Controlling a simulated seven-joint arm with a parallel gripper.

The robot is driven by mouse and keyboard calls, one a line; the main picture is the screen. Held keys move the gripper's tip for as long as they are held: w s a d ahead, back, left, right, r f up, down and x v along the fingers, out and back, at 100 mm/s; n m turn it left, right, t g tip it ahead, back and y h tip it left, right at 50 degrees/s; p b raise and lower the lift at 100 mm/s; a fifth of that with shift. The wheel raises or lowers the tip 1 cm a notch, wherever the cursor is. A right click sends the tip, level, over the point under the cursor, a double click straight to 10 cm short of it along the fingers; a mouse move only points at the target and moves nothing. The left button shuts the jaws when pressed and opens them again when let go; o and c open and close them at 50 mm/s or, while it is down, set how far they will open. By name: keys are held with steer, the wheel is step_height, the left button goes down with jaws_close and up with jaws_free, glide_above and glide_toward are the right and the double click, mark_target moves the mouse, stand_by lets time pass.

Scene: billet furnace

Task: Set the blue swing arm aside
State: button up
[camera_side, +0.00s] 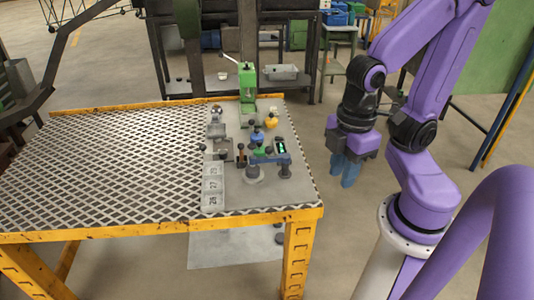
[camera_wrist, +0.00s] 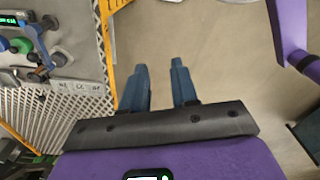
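The blue swing arm (camera_side: 268,160) is a slim blue bar lying across the right front of the small fixture on the mesh-topped table. It runs from near a grey round base to a dark post, beside a small green-lit display. My gripper (camera_side: 346,184) hangs off the table's right edge, well apart from the swing arm. In the wrist view my gripper (camera_wrist: 159,64) has its two blue fingers spread, with only floor between them.
The yellow-edged mesh table (camera_side: 95,160) is largely bare on its left. A green press (camera_side: 247,82) stands behind the fixture. Numbered plates (camera_side: 212,186), a yellow knob (camera_side: 271,120) and a blue knob (camera_side: 257,138) are near the swing arm. Open floor lies right of the table.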

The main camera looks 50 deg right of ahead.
steer(key=shift+o, duration=0.2)
steer(key=w+a+f+n+h, duration=0.1)
steer(key=w+f+n+h, duration=0.1)
steer(key=w+h, duration=0.3)
steer(key=w+a+f+n+h, duration=0.1)
steer(key=w+f+h, duration=0.3)
steer(key=w, duration=0.8)
steer(key=shift+a+f+n+h, duration=0.15)
steer(key=shift+f+n+h, duration=0.25)
steer(key=shift+f, duration=0.15)
steer(key=n+t+h, duration=0.3)
steer(key=n+h, duration=0.3)
steer(key=h, duration=0.2)
glide_toward(267, 153)
steer(key=d, duration=0.3)
steer(key=w+d, duration=0.1)
steer(key=d, duration=0.3)
steer(key=w+d, duration=0.1)
steer(key=d, duration=0.3)
steer(key=shift+d+f, duration=0.1)
steer(key=shift+d, duration=0.05)
jaws_close()
